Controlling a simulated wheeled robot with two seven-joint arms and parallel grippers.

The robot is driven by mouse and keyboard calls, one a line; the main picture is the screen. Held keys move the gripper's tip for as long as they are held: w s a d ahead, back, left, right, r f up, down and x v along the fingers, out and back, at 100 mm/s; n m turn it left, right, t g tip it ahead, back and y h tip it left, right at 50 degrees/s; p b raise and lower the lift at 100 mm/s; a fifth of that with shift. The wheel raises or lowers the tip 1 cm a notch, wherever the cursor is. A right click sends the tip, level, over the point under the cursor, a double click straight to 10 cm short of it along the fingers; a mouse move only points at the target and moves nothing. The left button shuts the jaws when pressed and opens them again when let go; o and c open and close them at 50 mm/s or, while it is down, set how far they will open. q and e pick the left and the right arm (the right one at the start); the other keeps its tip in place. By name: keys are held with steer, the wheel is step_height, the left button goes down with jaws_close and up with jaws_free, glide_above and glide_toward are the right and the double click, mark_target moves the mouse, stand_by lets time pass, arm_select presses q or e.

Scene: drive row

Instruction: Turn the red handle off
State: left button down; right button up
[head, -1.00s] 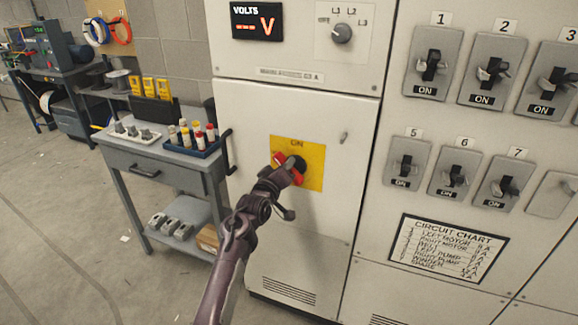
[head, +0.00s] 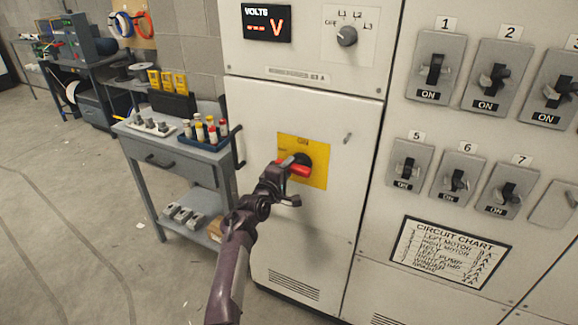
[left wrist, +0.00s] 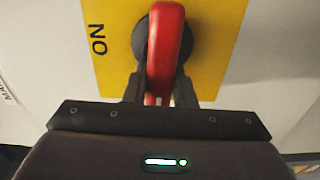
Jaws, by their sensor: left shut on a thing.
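The red handle (head: 300,170) is on a black round hub in the yellow plate (head: 317,178) on the grey cabinet front. In the left wrist view the handle (left wrist: 165,45) lies along the picture's vertical, its end between the two fingers. The plate's ON word (left wrist: 97,39) is to the left there, beside the handle and not in line with it. My left gripper (head: 288,168) is shut on the handle and hides part of it in the head view. My right gripper is not in view.
A volts display (head: 267,23) and a small selector knob (head: 346,36) are above the plate. Rows of breaker switches (head: 436,68) and a circuit chart (head: 450,252) are to the right. A grey cart (head: 185,170) with bottles stands close on the left.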

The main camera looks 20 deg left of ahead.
arm_select(q)
steer(key=shift+n, duration=0.3)
steer(key=c, duration=1.2)
jaws_free()
steer(key=shift+f, duration=0.1)
steer(key=s, duration=0.7)
steer(key=shift+s+a, duration=0.15)
steer(key=shift+s, duration=0.25)
